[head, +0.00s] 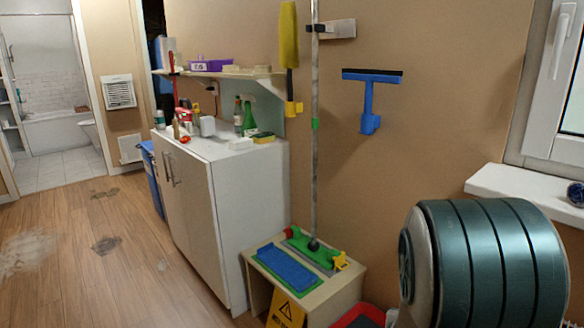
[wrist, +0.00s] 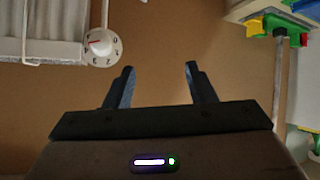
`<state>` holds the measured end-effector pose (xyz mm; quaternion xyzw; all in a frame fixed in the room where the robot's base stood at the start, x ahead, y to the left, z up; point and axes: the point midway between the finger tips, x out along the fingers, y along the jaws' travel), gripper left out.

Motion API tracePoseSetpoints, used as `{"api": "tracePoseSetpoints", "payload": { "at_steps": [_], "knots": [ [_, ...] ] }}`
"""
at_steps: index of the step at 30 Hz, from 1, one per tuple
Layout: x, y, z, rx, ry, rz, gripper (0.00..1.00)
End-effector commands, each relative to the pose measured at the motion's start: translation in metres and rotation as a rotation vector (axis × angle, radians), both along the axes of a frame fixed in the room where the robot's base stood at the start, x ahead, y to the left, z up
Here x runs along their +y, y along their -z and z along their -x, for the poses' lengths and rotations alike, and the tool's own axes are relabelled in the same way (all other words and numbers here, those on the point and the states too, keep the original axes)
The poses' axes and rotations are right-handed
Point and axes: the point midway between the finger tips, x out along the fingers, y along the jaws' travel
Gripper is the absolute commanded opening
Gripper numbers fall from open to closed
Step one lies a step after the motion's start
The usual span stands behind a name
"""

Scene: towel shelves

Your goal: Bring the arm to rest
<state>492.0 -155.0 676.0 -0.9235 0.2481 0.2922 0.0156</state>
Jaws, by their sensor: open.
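My gripper (wrist: 160,75) shows in the wrist view, with two dark fingers standing apart and nothing between them. Beyond the fingers is a plain tan wall (wrist: 160,30). My gripper and arm do not show in the head view.
In the head view, a white cabinet (head: 215,190) stands against the wall under a shelf (head: 225,73). A low bench (head: 335,295) holds a mop head (head: 310,248) and a blue pad (head: 286,267). A green ribbed drum (head: 490,260) is at right.

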Motion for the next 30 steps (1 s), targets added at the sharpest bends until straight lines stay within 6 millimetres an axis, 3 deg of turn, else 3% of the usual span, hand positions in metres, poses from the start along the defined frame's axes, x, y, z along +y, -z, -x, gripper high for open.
{"api": "tracePoseSetpoints", "payload": {
  "at_steps": [1,10,18,24,30],
  "knots": [
    [0.012,-0.031,0.001,0.014,-0.027,-0.055,0.5],
    [0.082,-0.125,0.03,0.188,-0.218,-0.3,0.5],
    [0.134,-0.232,0.09,0.387,-0.354,-0.363,0.5],
    [0.15,-0.301,0.144,0.547,-0.408,-0.35,0.5],
    [0.15,-0.338,0.18,0.659,-0.414,-0.318,0.5]
  ]
}}
